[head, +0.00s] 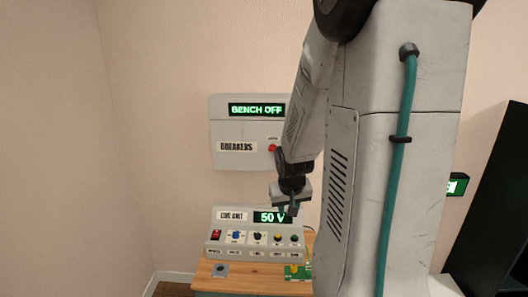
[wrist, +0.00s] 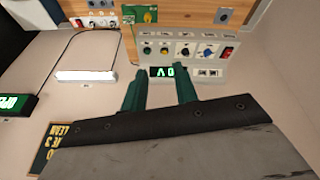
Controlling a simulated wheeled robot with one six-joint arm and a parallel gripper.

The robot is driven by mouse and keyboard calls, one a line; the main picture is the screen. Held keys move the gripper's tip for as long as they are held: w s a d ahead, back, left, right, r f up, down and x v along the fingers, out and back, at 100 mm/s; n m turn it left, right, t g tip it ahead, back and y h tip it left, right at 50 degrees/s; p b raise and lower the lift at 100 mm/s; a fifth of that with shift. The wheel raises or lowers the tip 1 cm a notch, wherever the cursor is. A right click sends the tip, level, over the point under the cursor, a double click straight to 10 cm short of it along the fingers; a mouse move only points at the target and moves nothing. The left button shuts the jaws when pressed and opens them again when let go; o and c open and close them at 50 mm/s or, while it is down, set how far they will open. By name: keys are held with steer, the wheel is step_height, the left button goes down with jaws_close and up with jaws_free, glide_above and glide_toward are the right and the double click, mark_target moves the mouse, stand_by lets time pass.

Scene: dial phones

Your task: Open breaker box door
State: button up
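The breaker box (head: 225,112) is a pale box on the wall, with a green "BENCH OFF" display at its top. Its lower front has a "BREAKERS" label (head: 237,147) and a small red knob (head: 272,148); this front looks closed. My arm hides the box's right part. My gripper (head: 286,211) is below the box, in front of the top of the line unit, and apart from the breaker door. In the wrist view its two teal fingers (wrist: 159,80) are spread with nothing between them. The breaker box is not clearly visible in the wrist view.
The line unit (head: 222,241), with a "50 V" display, switches and knobs, stands on a wooden bench (head: 240,281). A green circuit board (head: 298,272) lies at the bench's front. A dark cabinet (head: 495,210) stands at the right. The wall left of the box is bare.

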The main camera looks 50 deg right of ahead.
steer(key=w+d+f+m+t+h, duration=0.1)
steer(key=w+d+f+t+h, duration=0.15)
steer(key=d, duration=0.55)
steer(key=w+d+f+m+t+h, duration=0.1)
steer(key=w+d+t+h, duration=0.15)
steer(key=d, duration=0.65)
steer(key=w+d+r+n+t+h, duration=0.1)
steer(key=w+d+r+t+h, duration=0.2)
steer(key=r+t, duration=0.6)
steer(key=w+d, duration=0.1)
steer(key=w, duration=0.1)
steer(key=w+d+r+g, duration=0.1)
steer(key=w, duration=0.1)
steer(key=w+d+g, duration=0.1)
steer(key=w, duration=0.1)
steer(key=shift+w+d+r, duration=0.2)
steer(key=shift+w, duration=0.15)
jaws_close()
steer(key=shift+g, duration=0.3)
